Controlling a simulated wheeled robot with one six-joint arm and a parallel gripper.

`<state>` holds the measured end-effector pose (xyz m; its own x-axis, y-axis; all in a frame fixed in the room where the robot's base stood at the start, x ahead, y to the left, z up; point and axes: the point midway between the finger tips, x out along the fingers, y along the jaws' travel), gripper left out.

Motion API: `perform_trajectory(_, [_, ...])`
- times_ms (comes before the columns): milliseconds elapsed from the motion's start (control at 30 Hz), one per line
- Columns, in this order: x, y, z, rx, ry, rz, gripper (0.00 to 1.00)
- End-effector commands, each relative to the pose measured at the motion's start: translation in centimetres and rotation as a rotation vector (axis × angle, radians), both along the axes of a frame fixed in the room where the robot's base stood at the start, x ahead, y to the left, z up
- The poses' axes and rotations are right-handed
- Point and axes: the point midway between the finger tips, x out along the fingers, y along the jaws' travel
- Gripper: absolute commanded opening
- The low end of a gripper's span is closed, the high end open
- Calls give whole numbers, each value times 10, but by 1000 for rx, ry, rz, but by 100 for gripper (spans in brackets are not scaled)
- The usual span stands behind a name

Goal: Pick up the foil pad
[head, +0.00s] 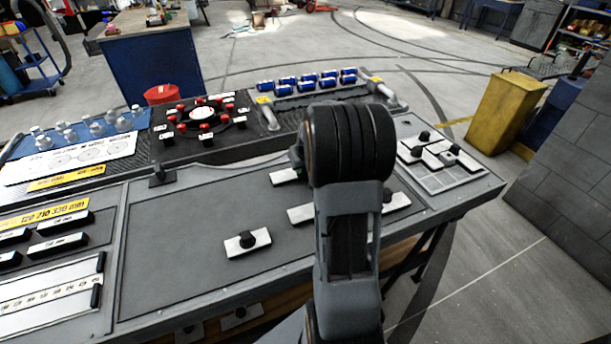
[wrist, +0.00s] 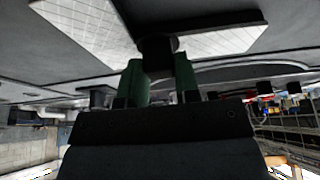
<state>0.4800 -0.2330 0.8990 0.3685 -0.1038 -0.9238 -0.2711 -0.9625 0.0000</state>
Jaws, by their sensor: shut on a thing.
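In the wrist view my gripper (wrist: 160,75) has its two green fingers closed on the black knob (wrist: 158,47) of a pale foil pad. The pad (wrist: 215,40) spreads to both sides of the knob in a V-like outline. Whether it touches the bench top or is lifted cannot be told.
A gridded tray (head: 455,180) with several knobbed pale pieces is at the bench's right end. The bench's dark middle is mostly clear. A yellow bin (head: 505,108) stands beyond.

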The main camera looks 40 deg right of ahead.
Motion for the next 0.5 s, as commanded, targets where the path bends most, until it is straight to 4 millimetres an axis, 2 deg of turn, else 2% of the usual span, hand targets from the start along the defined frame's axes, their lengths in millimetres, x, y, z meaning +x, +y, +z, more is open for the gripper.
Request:
perform_trajectory(33, [0, 0, 0, 0, 0, 0, 20])
perform_trajectory(200, [0, 0, 0, 0, 0, 0, 4])
perform_trajectory(500, [0, 0, 3, 0, -1, 0, 4])
